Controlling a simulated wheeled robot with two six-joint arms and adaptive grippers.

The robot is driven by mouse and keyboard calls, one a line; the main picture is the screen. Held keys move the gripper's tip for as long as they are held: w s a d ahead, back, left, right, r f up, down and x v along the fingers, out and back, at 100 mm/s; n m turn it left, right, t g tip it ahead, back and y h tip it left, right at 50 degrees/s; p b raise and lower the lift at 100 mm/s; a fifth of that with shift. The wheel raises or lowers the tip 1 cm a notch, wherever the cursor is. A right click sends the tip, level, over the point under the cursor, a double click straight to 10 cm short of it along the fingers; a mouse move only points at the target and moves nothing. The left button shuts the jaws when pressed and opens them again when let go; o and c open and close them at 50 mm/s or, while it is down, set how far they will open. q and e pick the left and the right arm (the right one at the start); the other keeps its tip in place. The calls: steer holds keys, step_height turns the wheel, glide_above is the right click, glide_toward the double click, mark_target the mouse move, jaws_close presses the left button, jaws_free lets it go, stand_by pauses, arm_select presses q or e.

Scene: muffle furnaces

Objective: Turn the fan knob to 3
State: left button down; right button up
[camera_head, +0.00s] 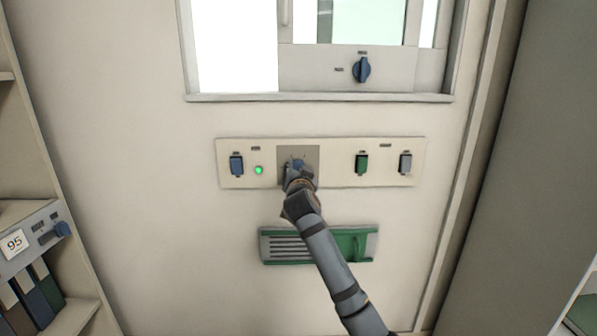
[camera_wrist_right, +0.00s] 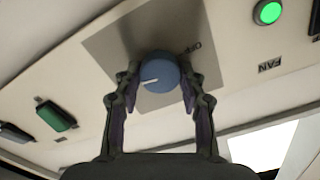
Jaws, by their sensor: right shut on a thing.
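The fan knob (camera_head: 297,162) is a blue round dial on a grey square plate (camera_head: 312,153) in the middle of the cream wall panel (camera_head: 335,177). My right gripper (camera_head: 299,174) reaches it from below and hides part of it in the head view. In the right wrist view the fingers of my right gripper (camera_wrist_right: 160,90) are shut on both sides of the knob (camera_wrist_right: 161,68). Its white pointer line points left in that tilted, upside-down view, away from the OFF mark. The other marks are hidden or too small to read. My left gripper is not in view.
On the panel are a blue switch (camera_head: 237,165), a lit green lamp (camera_head: 258,170), a green switch (camera_head: 362,164) and a grey switch (camera_head: 405,163). Another blue knob (camera_head: 362,70) is above. A green-and-grey vent (camera_head: 356,244) is below, behind my right arm. A shelf (camera_head: 70,318) stands left.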

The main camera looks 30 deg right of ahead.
steer(key=shift+f, duration=0.2)
steer(key=o, duration=1.1)
steer(key=shift+r, duration=0.15)
steer(key=shift+o, duration=0.2)
steer(key=v, duration=1.2)
